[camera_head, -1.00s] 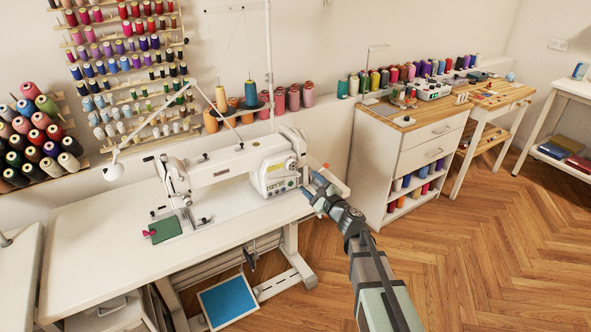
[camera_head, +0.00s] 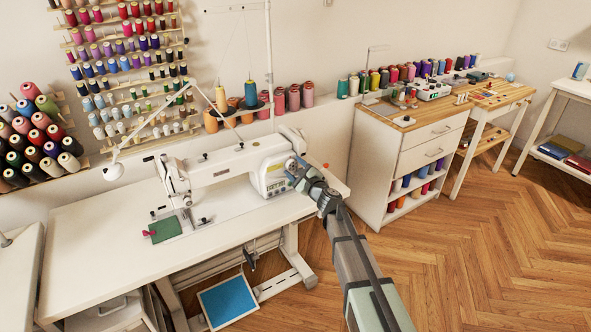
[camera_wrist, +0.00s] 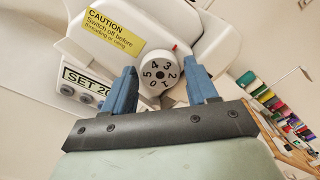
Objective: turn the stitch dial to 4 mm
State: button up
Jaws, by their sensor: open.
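The white sewing machine (camera_head: 236,165) stands on its white table. In the wrist view its round stitch dial (camera_wrist: 161,74), with black numbers 0 to 5, faces me. A red mark (camera_wrist: 174,46) sits above the dial at the upper right, closest to between the 3 and the 2. My gripper (camera_wrist: 163,84) is open, with one blue finger on each side of the dial. I cannot tell whether the fingers touch it. In the head view my gripper (camera_head: 293,174) is at the machine's right end and hides the dial's face there.
A yellow caution label (camera_wrist: 112,33) and a panel marked SET (camera_wrist: 88,82) are left of the dial. A white table (camera_head: 100,255) bears the machine, with a green cloth (camera_head: 165,229) under the needle. A cabinet (camera_head: 405,150) stands to the right.

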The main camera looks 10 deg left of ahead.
jog(key=c, duration=0.8)
jog(key=shift+m, duration=0.3)
jog(key=m, duration=1)
jog(key=shift+m, duration=0.4)
jog(key=o, duration=0.8)
